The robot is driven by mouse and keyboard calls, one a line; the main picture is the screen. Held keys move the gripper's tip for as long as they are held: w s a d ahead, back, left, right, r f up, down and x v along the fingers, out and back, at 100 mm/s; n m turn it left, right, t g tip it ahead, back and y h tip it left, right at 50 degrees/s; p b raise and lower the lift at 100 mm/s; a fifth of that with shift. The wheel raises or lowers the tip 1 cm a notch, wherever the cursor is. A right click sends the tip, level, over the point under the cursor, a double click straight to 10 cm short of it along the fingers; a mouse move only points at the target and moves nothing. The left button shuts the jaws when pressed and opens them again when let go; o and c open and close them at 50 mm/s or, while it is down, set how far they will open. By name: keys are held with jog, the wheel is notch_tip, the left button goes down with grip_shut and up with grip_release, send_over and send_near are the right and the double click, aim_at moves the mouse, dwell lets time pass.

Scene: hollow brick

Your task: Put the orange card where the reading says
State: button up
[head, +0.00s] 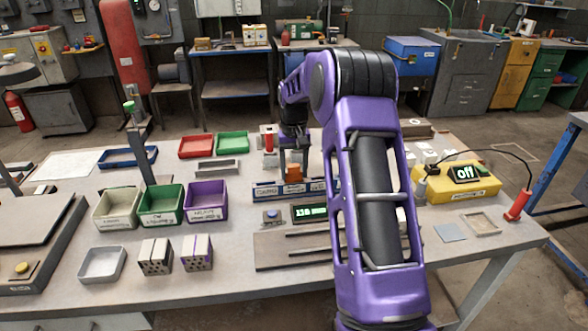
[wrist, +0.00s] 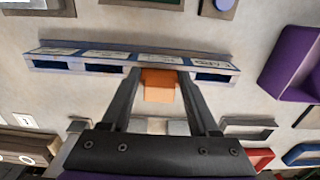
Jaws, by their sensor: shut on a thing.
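My gripper (wrist: 160,76) is shut on the orange card (wrist: 159,86), which sits between its two fingertips. In the head view the card (head: 293,170) shows below my gripper (head: 293,155), close above or at the blue rack (head: 268,190). The wrist view shows the rack (wrist: 105,55) as a row of labelled slots, with the card overlapping one slot. I cannot tell whether the card is inside it. The slot labels are too small to read. A green display (head: 311,212) in front of the rack shows a number, seemingly around 130 mm.
Green (head: 160,204), purple (head: 207,201) and beige (head: 116,207) bins stand left of the rack. A yellow meter (head: 460,183) reading "off" is at right. A slotted board (head: 275,250) lies in front. Red (head: 196,146) and green trays are behind. My arm hides the middle.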

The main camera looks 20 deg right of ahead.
jog(key=o, duration=1.4)
notch_tip(320, 180, up, 17)
jog(key=shift+r+p, duration=0.15)
jog(key=shift+p, duration=0.9)
